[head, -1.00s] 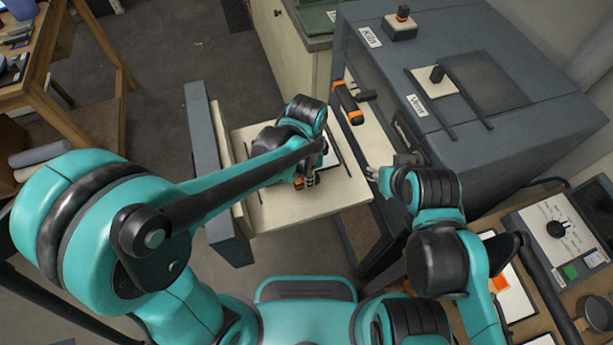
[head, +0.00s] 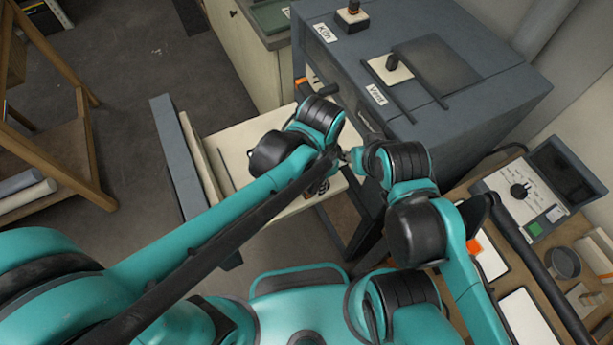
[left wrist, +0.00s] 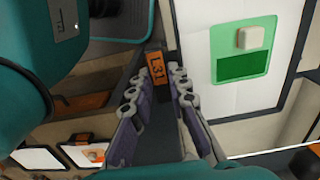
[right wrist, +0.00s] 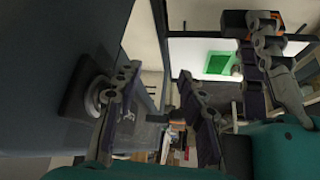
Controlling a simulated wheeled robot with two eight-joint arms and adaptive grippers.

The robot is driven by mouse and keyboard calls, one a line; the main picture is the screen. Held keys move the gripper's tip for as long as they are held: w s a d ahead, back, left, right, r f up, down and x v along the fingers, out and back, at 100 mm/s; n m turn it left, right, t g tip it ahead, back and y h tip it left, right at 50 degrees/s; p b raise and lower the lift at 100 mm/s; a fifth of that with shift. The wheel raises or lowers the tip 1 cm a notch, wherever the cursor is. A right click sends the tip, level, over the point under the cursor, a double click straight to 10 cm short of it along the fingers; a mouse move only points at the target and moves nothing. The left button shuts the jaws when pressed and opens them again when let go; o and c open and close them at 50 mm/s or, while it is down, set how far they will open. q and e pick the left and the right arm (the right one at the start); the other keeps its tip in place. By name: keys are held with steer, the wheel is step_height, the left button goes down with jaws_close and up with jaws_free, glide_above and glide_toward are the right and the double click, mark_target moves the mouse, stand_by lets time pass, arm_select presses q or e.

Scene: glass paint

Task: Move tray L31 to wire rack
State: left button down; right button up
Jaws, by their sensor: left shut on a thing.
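Tray L31 shows in the left wrist view as a dark-framed white panel (left wrist: 200,40) bearing a green piece with a pale square, and an orange L31 tag (left wrist: 156,68). My left gripper (left wrist: 166,85) is shut on the tray at its tagged end. In the head view my left gripper (head: 318,188) is over the near edge of the kiln's cream slab, and my arm hides most of the tray. The right wrist view also shows the tray (right wrist: 187,62). My right gripper (right wrist: 160,80) is open and empty, close to the kiln front. I cannot make out the wire rack.
The grey kiln (head: 470,65) stands right of the cream slab (head: 235,150), close to my right arm. A bench at right holds a control box (head: 520,195), a cup (head: 563,262) and white trays (head: 525,318). Open floor (head: 130,60) lies at upper left.

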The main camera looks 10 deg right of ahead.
arm_select(q)
steer(key=shift+s+d+r, duration=0.2)
steer(key=shift+r, duration=0.2)
steer(key=shift+r+p, duration=1.35)
steer(key=shift+f, duration=0.1)
